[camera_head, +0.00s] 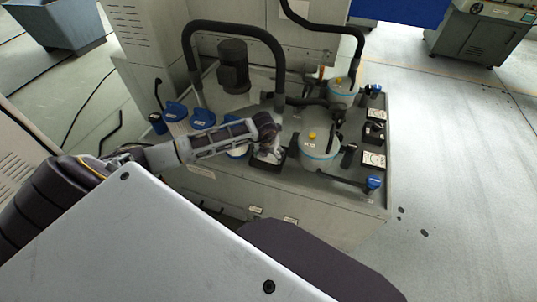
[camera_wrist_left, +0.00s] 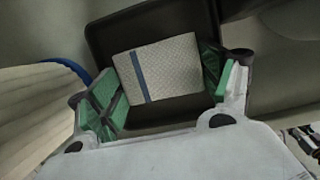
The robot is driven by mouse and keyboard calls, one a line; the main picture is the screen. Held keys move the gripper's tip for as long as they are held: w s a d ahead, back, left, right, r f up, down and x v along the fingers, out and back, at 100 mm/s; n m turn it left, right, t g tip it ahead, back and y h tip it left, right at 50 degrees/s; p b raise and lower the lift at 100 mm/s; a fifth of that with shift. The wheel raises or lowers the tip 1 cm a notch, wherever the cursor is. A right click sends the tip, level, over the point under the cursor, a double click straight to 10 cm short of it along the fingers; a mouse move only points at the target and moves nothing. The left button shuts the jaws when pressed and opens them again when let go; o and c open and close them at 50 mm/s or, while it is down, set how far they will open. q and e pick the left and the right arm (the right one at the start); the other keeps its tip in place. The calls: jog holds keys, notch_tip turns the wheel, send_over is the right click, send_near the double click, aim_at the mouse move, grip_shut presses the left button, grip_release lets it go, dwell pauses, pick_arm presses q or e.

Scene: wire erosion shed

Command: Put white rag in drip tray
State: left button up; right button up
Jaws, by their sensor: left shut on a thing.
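The white rag (camera_wrist_left: 160,70) is a pale, textured, folded cloth with a dark blue stripe. It sits between the green finger pads of my left gripper (camera_wrist_left: 165,85), which is shut on it. The drip tray (camera_wrist_left: 103,38) is a black, shallow, walled tray behind the rag in the left wrist view. In the head view my left gripper (camera_head: 269,152) is low over the tray (camera_head: 260,166), on the front part of the machine top. The gripper hides the rag and much of the tray there. I cannot tell whether the rag touches the tray floor. My right gripper is not in view.
A white canister (camera_head: 320,148) with a yellow knob stands right of the tray. Blue-capped pieces (camera_head: 202,118) are on the left. A black motor (camera_head: 233,66) and thick hoses (camera_head: 235,27) rise behind. A blue-rimmed cylinder (camera_wrist_left: 38,112) is close by in the wrist view.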

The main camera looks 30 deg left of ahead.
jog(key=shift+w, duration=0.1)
pick_arm(q)
jog(key=o, duration=0.9)
jog(key=shift+f, duration=0.1)
jog(key=o, duration=0.4)
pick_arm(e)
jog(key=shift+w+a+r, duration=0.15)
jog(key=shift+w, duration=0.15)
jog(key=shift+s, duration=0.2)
